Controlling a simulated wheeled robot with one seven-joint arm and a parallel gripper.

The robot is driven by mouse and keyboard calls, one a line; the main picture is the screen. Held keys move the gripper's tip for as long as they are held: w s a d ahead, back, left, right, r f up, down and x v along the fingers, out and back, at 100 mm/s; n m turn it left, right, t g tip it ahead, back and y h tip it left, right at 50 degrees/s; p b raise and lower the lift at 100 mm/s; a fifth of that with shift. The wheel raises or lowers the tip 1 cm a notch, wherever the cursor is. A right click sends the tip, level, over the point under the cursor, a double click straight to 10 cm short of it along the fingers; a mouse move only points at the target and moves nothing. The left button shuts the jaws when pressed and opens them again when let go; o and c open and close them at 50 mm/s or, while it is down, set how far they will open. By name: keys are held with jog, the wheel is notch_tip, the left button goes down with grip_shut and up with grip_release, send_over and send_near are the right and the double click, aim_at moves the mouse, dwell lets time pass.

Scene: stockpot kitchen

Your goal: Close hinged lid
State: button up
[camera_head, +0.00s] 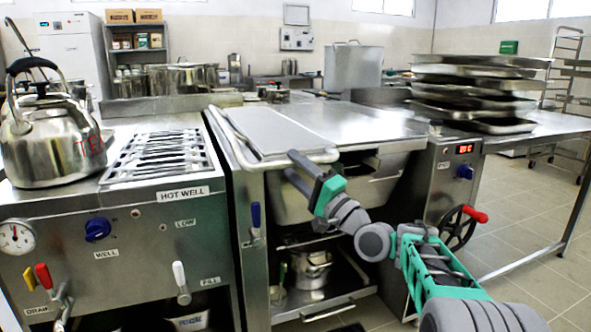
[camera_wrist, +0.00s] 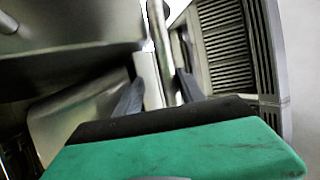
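The hinged lid (camera_head: 335,122) is a broad steel cover over the steel pan (camera_head: 290,205) in the middle of the head view. It lies almost flat, with a dark gap beneath its right front part. A tubular handle (camera_head: 243,153) runs along its left side and across its front. My gripper (camera_head: 289,163) is at the front of the pan, just below the front handle bar. Its two dark fingers are apart. In the wrist view a metal bar (camera_wrist: 158,25) rises beyond the open fingers (camera_wrist: 160,88); whether they touch it I cannot tell.
A hot well counter with a kettle (camera_head: 45,140) stands at the left. Stacked trays (camera_head: 475,95) rest on the right counter. A control panel with a red-handled wheel (camera_head: 460,228) is right of the pan. Pots (camera_head: 312,270) stand on the shelf below. Floor is clear at right.

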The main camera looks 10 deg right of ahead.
jog(key=p+v, duration=0.1)
jog(key=v, duration=0.7)
jog(key=shift+a+r, duration=0.1)
jog(key=shift+r, duration=0.05)
